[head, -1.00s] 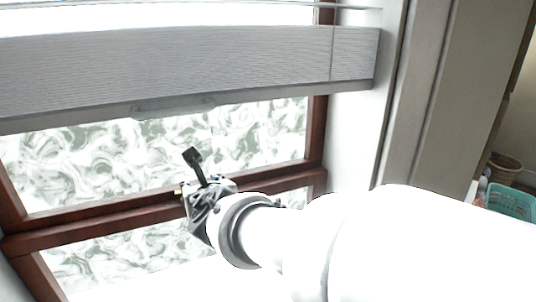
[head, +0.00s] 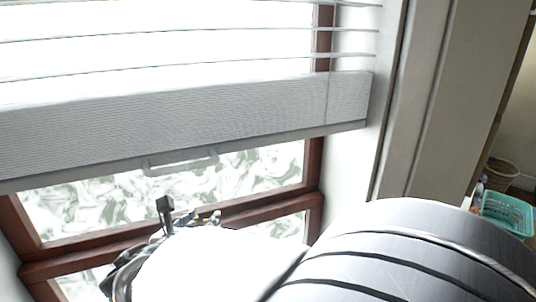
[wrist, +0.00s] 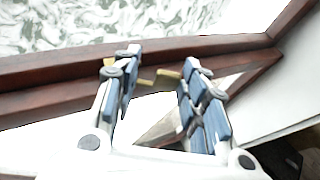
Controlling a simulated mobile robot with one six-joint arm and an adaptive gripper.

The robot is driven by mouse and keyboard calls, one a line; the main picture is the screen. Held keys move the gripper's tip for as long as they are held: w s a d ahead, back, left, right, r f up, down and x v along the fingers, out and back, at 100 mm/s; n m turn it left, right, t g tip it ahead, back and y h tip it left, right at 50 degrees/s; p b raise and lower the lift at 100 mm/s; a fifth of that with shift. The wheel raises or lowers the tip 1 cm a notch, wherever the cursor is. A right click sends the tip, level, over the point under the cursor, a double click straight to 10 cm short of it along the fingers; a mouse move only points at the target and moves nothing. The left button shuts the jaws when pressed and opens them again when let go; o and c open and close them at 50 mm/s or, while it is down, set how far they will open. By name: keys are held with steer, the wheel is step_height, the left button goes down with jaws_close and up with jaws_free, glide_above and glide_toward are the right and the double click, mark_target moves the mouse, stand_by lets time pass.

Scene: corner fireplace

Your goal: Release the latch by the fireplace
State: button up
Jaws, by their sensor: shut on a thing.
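A small brass fitting (wrist: 168,74), which looks like the latch, shows on the dark red window frame in the wrist view. Brass pieces lie between my fingers and just beside the left fingertip. My gripper (wrist: 160,62) is at the frame, its blue-padded fingers around the brass piece and shut on it. The fingers hide part of the fitting, so its full shape and position cannot be told. In the head view my gripper (head: 185,218) is low at the window rail, mostly hidden by my arm, and the latch cannot be made out.
A grey blind (head: 190,125) with a handle (head: 180,160) hangs above my gripper. The dark red window frame (head: 265,208) crosses below it. A pale wall (head: 425,110) stands at right. A teal basket (head: 508,213) sits far right. No fireplace is recognisable.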

steer(key=m+h+p, duration=0.2)
steer(key=h, duration=0.1)
steer(key=s+a+m+h+p, duration=0.1)
steer(key=shift+r+m+g, duration=0.15)
steer(key=shift+m+g, duration=0.25)
steer(key=shift+s+a+f+m+g+h+p, duration=0.15)
steer(key=shift+a+m+g+h+p, duration=0.3)
steer(key=shift+m+g+h, duration=0.75)
steer(key=shift+s+a+m+g+h+p, duration=0.2)
steer(key=shift+a+m+g+h+p, duration=0.2)
steer(key=shift+m+g+h, duration=0.85)
steer(key=shift+s+a+f+m+g+h+p, duration=0.15)
steer(key=shift+a+m+g+h+p, duration=0.45)
steer(key=shift+m+h, duration=0.95)
steer(key=shift+r+m+g, duration=0.2)
steer(key=shift+m+g, duration=0.05)
steer(key=shift+m, duration=0.15)
steer(key=o, duration=1.1)
steer(key=shift+c, duration=0.2)
steer(key=shift+d+n, duration=0.15)
steer(key=shift+n, duration=0.15)
